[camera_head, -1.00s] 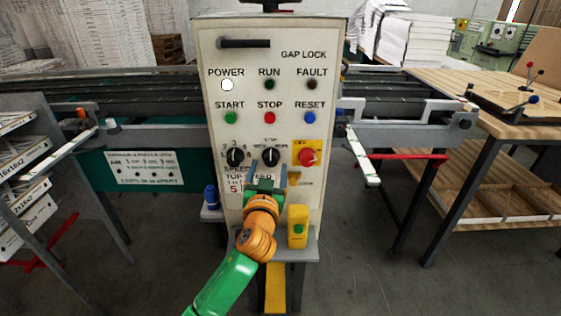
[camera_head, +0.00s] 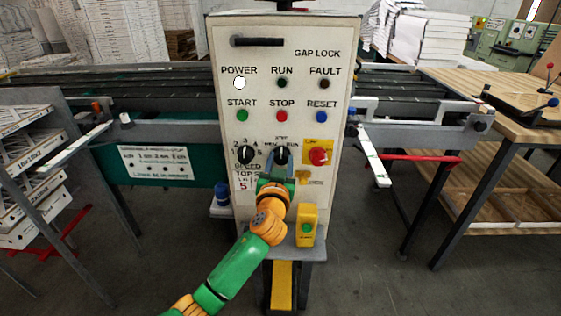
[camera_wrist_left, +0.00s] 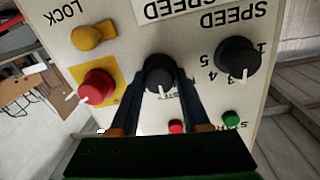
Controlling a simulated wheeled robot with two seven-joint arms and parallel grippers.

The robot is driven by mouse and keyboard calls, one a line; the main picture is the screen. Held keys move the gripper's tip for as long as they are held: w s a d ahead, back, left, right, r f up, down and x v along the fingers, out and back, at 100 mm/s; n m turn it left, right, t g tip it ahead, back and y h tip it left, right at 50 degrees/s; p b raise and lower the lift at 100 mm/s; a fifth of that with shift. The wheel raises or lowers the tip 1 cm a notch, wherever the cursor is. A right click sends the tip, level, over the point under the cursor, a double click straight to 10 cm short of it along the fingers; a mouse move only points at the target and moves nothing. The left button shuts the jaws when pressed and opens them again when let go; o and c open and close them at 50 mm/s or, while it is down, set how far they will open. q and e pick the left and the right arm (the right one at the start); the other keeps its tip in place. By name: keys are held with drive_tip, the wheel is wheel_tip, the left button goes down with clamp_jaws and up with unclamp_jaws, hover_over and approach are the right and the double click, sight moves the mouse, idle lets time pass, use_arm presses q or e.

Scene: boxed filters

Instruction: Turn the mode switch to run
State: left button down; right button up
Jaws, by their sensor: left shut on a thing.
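The mode switch (camera_head: 281,154) is a black knob in the middle of the white control panel (camera_head: 300,75), between the speed knob (camera_head: 245,155) and the red knob (camera_head: 318,156) on yellow. My left gripper (camera_head: 279,167) reaches it from below. In the left wrist view, my left gripper (camera_wrist_left: 160,76) has one finger on each side of the mode switch (camera_wrist_left: 159,66) and is shut on it. Its white mark points about straight up on the panel, toward the top label. The small labels around it are blurred and partly hidden. My right gripper is not in view.
Start (camera_head: 242,116), stop (camera_head: 282,116) and reset (camera_head: 321,116) buttons sit above the knobs. A yellow box with a green button (camera_head: 307,226) stands below right, a blue cylinder (camera_head: 221,192) at left. A yellow lock piece (camera_wrist_left: 94,36) shows in the left wrist view.

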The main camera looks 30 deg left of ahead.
use_arm(q)
drive_tip(key=shift+m, duration=0.3)
drive_tip(key=m+p, duration=0.2)
drive_tip(key=m, duration=0.1)
drive_tip(key=shift+r+m, duration=0.15)
drive_tip(key=shift+m, duration=0.15)
drive_tip(key=shift+m+p, duration=1.1)
drive_tip(key=shift+m, duration=1.1)
drive_tip(key=shift+c, duration=1.8)
unclamp_jaws()
